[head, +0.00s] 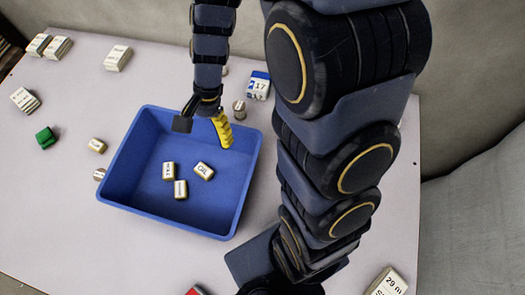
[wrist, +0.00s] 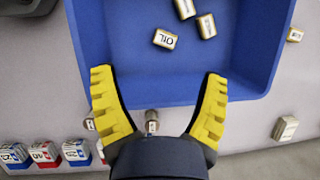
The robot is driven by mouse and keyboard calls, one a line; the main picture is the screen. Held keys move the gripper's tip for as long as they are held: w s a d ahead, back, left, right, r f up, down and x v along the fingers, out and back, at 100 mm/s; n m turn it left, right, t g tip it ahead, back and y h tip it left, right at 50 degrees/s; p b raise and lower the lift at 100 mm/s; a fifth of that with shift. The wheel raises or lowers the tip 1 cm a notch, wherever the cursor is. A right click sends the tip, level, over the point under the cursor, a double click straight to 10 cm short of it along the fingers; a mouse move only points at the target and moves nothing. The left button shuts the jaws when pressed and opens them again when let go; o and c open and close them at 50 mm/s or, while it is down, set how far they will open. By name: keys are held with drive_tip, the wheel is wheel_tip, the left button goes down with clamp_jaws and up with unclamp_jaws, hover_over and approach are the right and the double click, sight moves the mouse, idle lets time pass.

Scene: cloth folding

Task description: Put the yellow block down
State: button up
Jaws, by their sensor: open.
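My gripper (head: 224,138) hangs over the back right part of the blue bin (head: 128,150) in the head view. In the wrist view my gripper (wrist: 158,76) has its two yellow ridged fingers spread wide, with nothing held between them. Three small labelled beige blocks lie in the bin: one at the left (head: 168,171), one at the front (head: 180,189) and one at the right (head: 203,170). The wrist view shows the right one, marked OIL (wrist: 165,39).
A green block (head: 45,138) lies on the pale table (head: 60,215) left of the bin. Several beige labelled blocks lie at the back left. A block marked 17 (head: 257,86) stands behind the bin. A block marked 29 (head: 388,283) is at the front right. The front left table is clear.

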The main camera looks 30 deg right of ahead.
drive_tip(key=s+d+r+n+h, duration=0.2)
drive_tip(key=s+r+n, duration=0.3)
drive_tip(key=s, duration=0.3)
drive_tip(key=s+d+r+n+h, duration=0.2)
drive_tip(key=s+d+r+n, duration=0.1)
drive_tip(key=s+r+n, duration=0.2)
wheel_tip(320, 180, up, 3)
drive_tip(key=s, duration=0.2)
drive_tip(key=shift+s, duration=0.4)
